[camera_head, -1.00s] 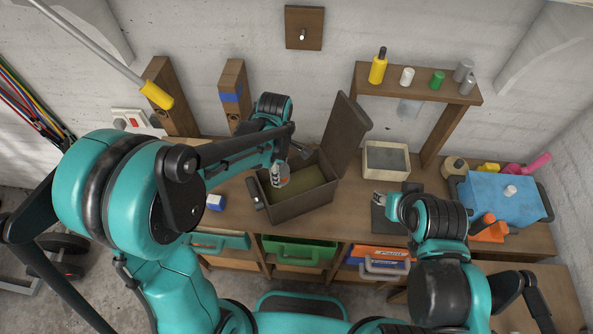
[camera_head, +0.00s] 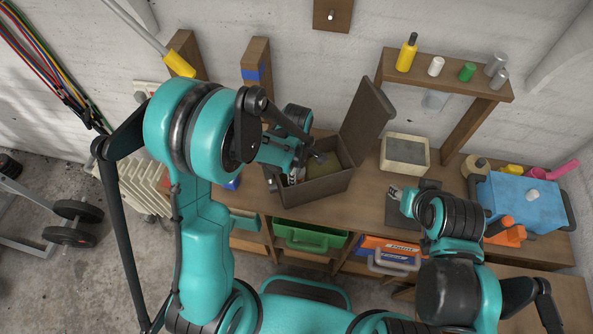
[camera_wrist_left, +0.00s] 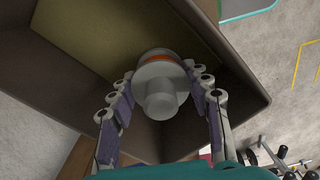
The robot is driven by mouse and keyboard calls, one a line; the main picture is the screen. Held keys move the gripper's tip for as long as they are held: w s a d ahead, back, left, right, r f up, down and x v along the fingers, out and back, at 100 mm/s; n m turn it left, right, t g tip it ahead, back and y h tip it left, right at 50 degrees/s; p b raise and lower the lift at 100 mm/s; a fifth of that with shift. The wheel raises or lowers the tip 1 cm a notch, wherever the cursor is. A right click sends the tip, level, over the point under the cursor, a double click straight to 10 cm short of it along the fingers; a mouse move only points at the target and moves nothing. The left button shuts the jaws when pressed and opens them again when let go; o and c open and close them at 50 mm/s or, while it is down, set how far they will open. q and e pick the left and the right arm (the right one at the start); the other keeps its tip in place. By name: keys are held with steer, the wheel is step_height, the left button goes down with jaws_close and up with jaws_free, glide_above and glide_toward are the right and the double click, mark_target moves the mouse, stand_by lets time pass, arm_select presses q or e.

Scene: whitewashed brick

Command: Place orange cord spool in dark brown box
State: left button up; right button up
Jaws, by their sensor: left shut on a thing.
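The dark brown box (camera_head: 318,190) stands on the bench with its lid (camera_head: 367,117) tilted up and open. My left gripper (camera_head: 300,172) is at the box's left part, its fingers reaching inside the walls. In the left wrist view, my left gripper (camera_wrist_left: 163,108) is shut on the orange cord spool (camera_wrist_left: 158,72), a grey spool with an orange band. The spool is over the box's olive floor; whether it touches the floor I cannot tell. In the head view my arm hides the spool. My right gripper (camera_head: 396,193) is over a dark mat, its fingers too small to judge.
A light tray (camera_head: 404,154) stands right of the box, and a blue case (camera_head: 522,202) is at the far right. A small wooden shelf (camera_head: 445,76) with bottles stands behind. Green (camera_head: 308,237) and orange-blue (camera_head: 388,252) bins sit below the bench.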

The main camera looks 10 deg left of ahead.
arm_select(q)
steer(key=shift+f, duration=0.2)
steer(key=o, duration=1.3)
steer(key=shift+c, duration=0.2)
steer(key=shift+r, duration=0.1)
